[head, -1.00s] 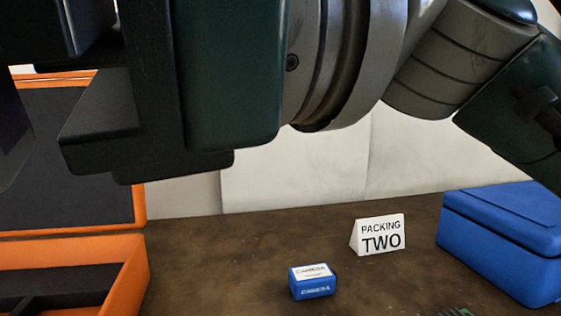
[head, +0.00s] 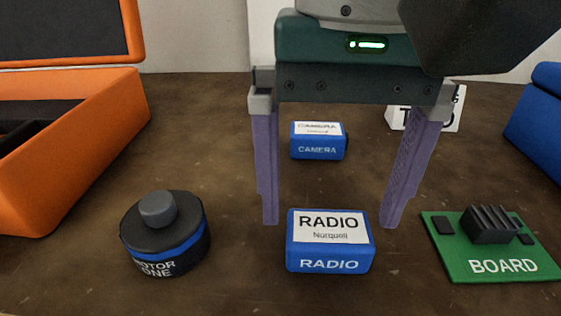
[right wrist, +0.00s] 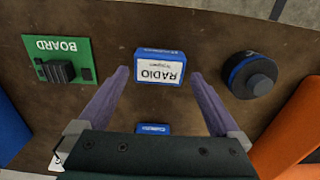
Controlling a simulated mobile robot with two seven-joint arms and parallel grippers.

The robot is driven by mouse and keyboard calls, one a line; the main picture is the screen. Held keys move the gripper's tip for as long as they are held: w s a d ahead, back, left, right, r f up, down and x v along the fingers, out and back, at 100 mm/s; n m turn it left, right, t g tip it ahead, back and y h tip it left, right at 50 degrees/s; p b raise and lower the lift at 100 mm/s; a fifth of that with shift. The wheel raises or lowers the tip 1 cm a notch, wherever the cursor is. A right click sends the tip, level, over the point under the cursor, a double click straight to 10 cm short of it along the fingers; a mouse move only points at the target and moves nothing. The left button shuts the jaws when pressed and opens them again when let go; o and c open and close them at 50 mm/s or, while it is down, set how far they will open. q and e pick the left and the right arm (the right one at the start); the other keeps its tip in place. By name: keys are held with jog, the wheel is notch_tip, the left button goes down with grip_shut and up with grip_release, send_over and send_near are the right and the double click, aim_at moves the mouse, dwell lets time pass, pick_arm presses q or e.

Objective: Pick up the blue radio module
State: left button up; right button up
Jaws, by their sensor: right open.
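The blue radio module (head: 330,262) is a small box with a white label reading RADIO on top. It sits on the brown table in the head view, low and right of centre. It also shows in the right wrist view (right wrist: 159,68), just beyond the fingertips. My right gripper (head: 328,225) is open, with its two purple fingers pointing down. In the head view the fingertips appear just behind the radio, one towards each side. Nothing is between the fingers. In the right wrist view the gripper (right wrist: 162,72) also shows wide open. My left gripper is not in view.
A black motor (head: 166,240) stands left of the radio, and a green board (head: 452,262) lies to its right. A blue camera box (head: 318,150) sits behind. An orange case (head: 90,160) is at left, a blue case (head: 540,120) at right. A white sign (head: 452,118) is partly hidden.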

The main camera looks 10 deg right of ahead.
aim_at(329, 226)
notch_tip(329, 226, down, 4)
jog(key=shift+r, duration=0.1)
jog(key=c, duration=1.2)
jog(key=shift+o, duration=0.2)
jog(key=shift+r, duration=0.1)
